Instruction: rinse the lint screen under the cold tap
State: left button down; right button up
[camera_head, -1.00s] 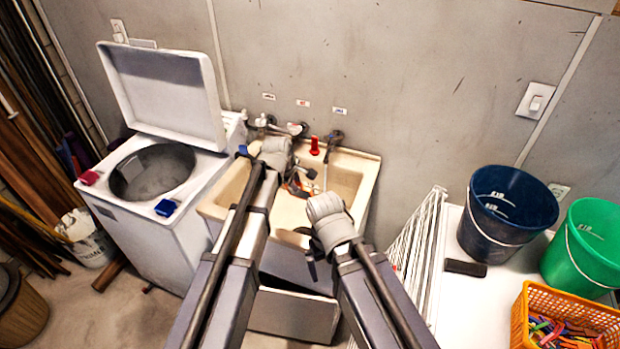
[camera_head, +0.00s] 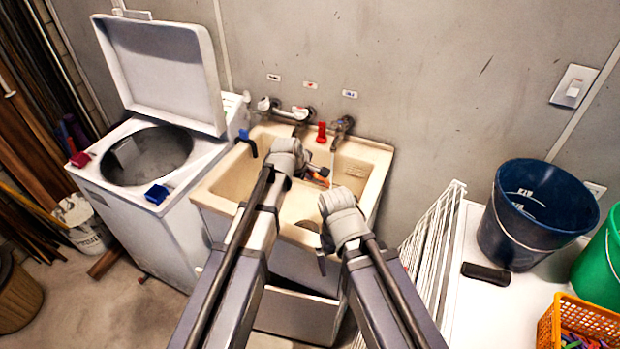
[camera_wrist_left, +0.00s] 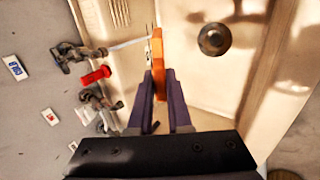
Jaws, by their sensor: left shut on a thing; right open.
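My left gripper (camera_head: 314,172) is over the sink, shut on a thin orange piece (camera_head: 320,181), apparently the lint screen. In the left wrist view the lint screen (camera_wrist_left: 158,65) stands nearly edge-on between the fingertips (camera_wrist_left: 160,88). The cold tap (camera_head: 343,128), below the blue label, runs a thin water stream (camera_head: 333,160). In the wrist view the stream (camera_wrist_left: 128,43) reaches toward the screen's upper left side; I cannot tell whether it hits the mesh. My right gripper (camera_head: 318,243) is open near the sink's front edge.
The cream sink (camera_head: 216,183) has a dark drain (camera_wrist_left: 214,39). A red object (camera_head: 321,132) stands between the taps, and a blue one (camera_head: 247,143) sits at the left rim. An open washer (camera_head: 150,200) is left; a drying rack (camera_head: 432,230) and dark blue bucket (camera_head: 535,215) are right.

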aim_at(317, 180)
pick_arm(q)
jog(key=shift+w+f, duration=0.1)
jog(key=shift+f, duration=0.1)
jog(key=b+x, duration=0.8)
jog(key=x, duration=0.2)
jog(key=shift+w+d+r, duration=0.1)
jog(key=shift+w, duration=0.05)
jog(key=shift+w+d, duration=0.3)
jog(key=shift+w, duration=0.45)
jog(key=w+d+f+b, duration=0.1)
jog(key=w+d+b, duration=0.1)
jog(key=w, duration=0.5)
jog(key=shift+w+d+f, duration=0.35)
jog(key=shift+w+d, duration=0.05)
jog(key=shift+d, duration=0.25)
jog(key=shift+s+d, duration=0.15)
jog(key=shift+d, duration=0.05)
jog(key=shift+s+d, duration=0.1)
jog(key=shift+d, duration=0.15)
jog(key=shift+a, duration=0.5)
dwell(0.4)
